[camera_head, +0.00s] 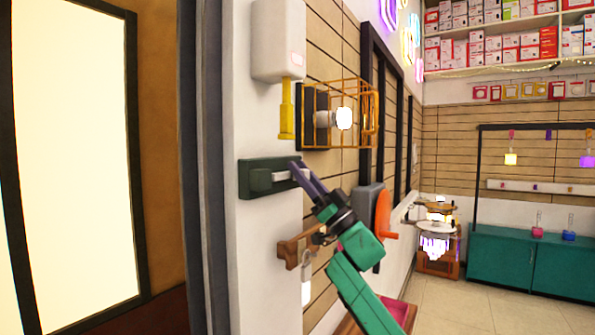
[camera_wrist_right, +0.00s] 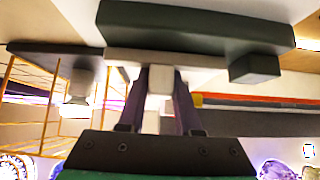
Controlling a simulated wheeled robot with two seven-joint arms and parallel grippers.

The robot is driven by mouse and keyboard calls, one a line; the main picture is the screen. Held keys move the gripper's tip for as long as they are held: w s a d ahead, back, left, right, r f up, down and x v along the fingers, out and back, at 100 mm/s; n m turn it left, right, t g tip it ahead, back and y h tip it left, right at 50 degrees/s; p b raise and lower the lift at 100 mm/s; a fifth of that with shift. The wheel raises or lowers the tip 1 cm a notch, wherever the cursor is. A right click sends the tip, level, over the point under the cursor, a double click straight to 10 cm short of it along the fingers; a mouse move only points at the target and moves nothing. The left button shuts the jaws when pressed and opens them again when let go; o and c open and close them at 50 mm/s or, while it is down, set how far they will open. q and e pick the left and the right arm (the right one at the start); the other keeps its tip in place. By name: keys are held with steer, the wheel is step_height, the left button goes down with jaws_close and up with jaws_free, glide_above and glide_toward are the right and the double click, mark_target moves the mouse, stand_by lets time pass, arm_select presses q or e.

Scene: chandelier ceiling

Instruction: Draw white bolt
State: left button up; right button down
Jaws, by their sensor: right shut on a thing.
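The white bolt (camera_head: 281,175) sits on a dark green plate (camera_head: 255,163) mounted on the white wall in the head view. My right gripper (camera_head: 299,171) reaches up to it from the lower right, at the plate's right end. In the right wrist view the white bolt (camera_wrist_right: 122,57) runs across beneath the dark green plate (camera_wrist_right: 195,24). There the right gripper (camera_wrist_right: 160,85) is shut on a white part below the bar, between its two dark fingers. A dark green block (camera_wrist_right: 254,68) stands at the bar's right end. My left gripper is in neither view.
A white box (camera_head: 278,40) with a yellow handle (camera_head: 287,110) hangs above the plate. A wire-cage lamp (camera_head: 362,103) juts out to the right. A grey box (camera_head: 367,200) with an orange lever (camera_head: 384,214) and a wooden bracket (camera_head: 294,246) are near my right arm.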

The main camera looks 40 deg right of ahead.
steer(key=shift+r+h, duration=0.15)
steer(key=shift+h, duration=0.15)
steer(key=c, duration=0.7)
jaws_free()
steer(key=shift+d, duration=0.15)
steer(key=shift+o, duration=0.5)
steer(key=shift+d+m, duration=0.15)
steer(key=shift+m, duration=0.15)
steer(key=shift+d, duration=0.1)
